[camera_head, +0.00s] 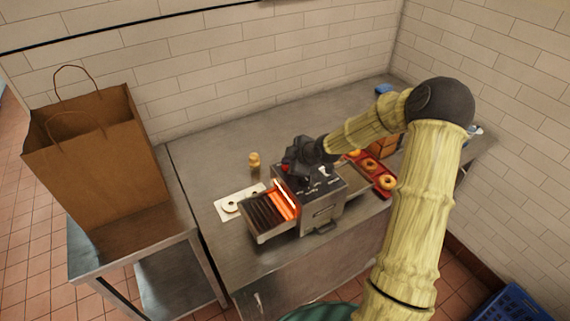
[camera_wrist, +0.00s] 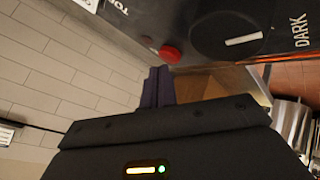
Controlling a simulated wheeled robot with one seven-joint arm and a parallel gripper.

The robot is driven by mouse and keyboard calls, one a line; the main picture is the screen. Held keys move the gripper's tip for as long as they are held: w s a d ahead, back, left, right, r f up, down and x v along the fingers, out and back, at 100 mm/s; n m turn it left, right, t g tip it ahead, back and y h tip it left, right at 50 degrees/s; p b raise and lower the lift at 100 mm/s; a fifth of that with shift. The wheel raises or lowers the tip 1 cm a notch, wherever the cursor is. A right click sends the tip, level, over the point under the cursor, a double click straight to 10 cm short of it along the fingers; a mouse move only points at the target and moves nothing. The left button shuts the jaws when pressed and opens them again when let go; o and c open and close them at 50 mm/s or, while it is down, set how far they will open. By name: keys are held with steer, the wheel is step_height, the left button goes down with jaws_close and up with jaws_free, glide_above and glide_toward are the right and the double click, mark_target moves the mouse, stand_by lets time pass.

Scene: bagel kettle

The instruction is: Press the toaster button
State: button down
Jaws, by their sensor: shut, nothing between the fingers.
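The toaster (camera_head: 318,207) stands on the steel counter, with an open rack of glowing orange heating bars on its left side. In the wrist view its dark control panel (camera_wrist: 215,22) shows a red round button (camera_wrist: 170,54), a large dial and the word "DARK". My gripper (camera_head: 296,163) is over the toaster's top rear edge in the head view. In the wrist view my gripper (camera_wrist: 158,72) is shut, with its fingertips just below the red button. I cannot tell whether they touch it.
A small tan object (camera_head: 254,159) stands behind. A brown paper bag (camera_head: 100,165) stands on the left side table. Counter behind the toaster is mostly clear.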

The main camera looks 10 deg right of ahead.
step_height(320, 180, up, 6)
steer(key=p, duration=0.5)
steer(key=shift+r, duration=0.1)
stand_by(0.4)
stand_by(1.0)
